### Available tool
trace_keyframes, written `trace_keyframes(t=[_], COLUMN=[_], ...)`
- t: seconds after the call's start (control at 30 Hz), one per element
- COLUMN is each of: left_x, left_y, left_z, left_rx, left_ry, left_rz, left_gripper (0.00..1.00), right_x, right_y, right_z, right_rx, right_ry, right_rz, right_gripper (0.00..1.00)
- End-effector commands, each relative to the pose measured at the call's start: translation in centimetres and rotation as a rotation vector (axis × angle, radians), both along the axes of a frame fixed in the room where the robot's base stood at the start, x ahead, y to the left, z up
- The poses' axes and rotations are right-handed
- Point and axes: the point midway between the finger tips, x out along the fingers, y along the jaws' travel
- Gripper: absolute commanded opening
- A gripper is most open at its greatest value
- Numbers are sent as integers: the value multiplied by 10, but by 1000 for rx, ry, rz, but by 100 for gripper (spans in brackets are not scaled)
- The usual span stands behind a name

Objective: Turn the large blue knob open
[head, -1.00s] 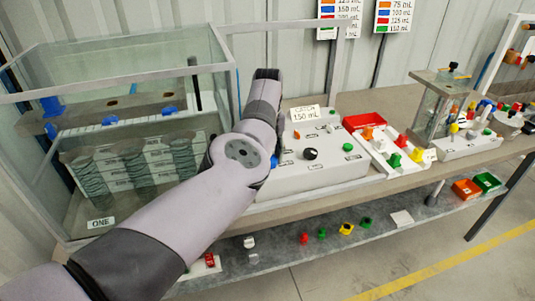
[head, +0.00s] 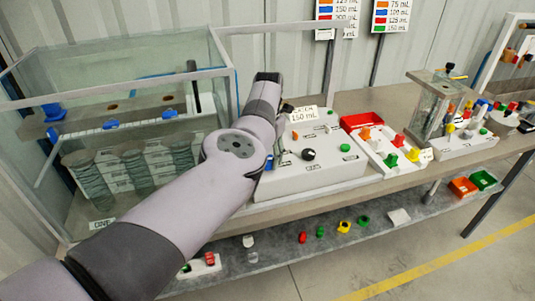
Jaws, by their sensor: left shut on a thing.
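A white control box (head: 325,172) stands on the bench, with a black knob (head: 309,154), a green knob (head: 345,147) and a "BATCH 150 mL" card (head: 304,113) on top. A small blue part (head: 269,163), apparently the large blue knob, shows at the box's left end. My left arm (head: 237,145) crosses in front and hides most of it. My left gripper is over this left end, shut on the blue knob as far as can be made out. Its fingertips and the contact are hidden behind my arm. My right gripper is not in view.
A glass tank (head: 115,75) with blue fittings (head: 53,111) stands left. Right of the box are a red tray (head: 362,121), a white tray with coloured knobs (head: 385,151) and a clear upright unit (head: 434,105). Loose coloured pieces lie on the lower shelf (head: 290,247).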

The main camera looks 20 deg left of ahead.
Motion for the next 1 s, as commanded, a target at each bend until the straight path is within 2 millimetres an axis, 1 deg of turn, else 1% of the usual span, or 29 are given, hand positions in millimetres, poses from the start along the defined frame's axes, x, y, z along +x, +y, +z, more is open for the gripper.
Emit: trace_keyframes(t=[0.3,0.7,0.73,1.0], left_x=[1,1,1,0], left_y=[0,0,0,0], left_z=[2,2,2,1], left_rx=[0,1,1,0], left_ry=[-5,-5,-5,-2], left_rz=[-72,-79,-79,-77], left_gripper=[16,16,44,62], right_x=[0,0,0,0], right_y=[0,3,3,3], right_z=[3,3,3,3], right_rx=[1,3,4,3], right_ry=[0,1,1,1], right_rz=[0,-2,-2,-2], right_gripper=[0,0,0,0])
